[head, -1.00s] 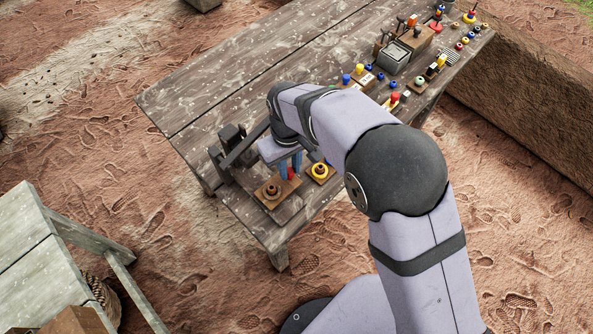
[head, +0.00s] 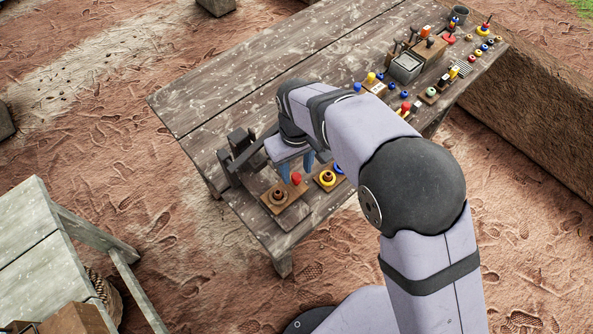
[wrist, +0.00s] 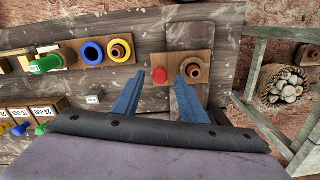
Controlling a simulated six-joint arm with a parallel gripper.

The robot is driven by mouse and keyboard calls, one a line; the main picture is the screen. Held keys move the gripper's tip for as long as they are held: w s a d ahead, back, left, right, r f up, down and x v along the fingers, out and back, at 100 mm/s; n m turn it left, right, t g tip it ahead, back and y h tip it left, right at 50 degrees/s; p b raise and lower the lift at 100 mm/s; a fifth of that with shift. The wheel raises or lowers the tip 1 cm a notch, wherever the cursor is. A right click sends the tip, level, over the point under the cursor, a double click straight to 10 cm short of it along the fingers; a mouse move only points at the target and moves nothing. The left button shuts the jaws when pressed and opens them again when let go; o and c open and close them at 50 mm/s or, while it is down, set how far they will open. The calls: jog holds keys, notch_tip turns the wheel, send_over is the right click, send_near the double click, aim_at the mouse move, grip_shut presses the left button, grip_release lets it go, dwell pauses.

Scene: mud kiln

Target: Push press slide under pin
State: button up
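A dark press-like frame (head: 240,151) with upright blocks and a long bar stands at the table's left end in the head view. Beside it lies a small wooden board (head: 270,207) with a brown stepped peg (head: 279,196) and a red round piece (head: 296,178). The wrist view shows the same peg (wrist: 194,70) and red piece (wrist: 160,75). My gripper (head: 297,174) points down near this board. I cannot tell which part is the slide or pin.
A grey box (head: 405,67) and several coloured pieces crowd the far right. The table's far left area is clear.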

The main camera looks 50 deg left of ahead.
jog(key=shift+r+b, duration=0.4)
jog(key=shift+r, duration=2.35)
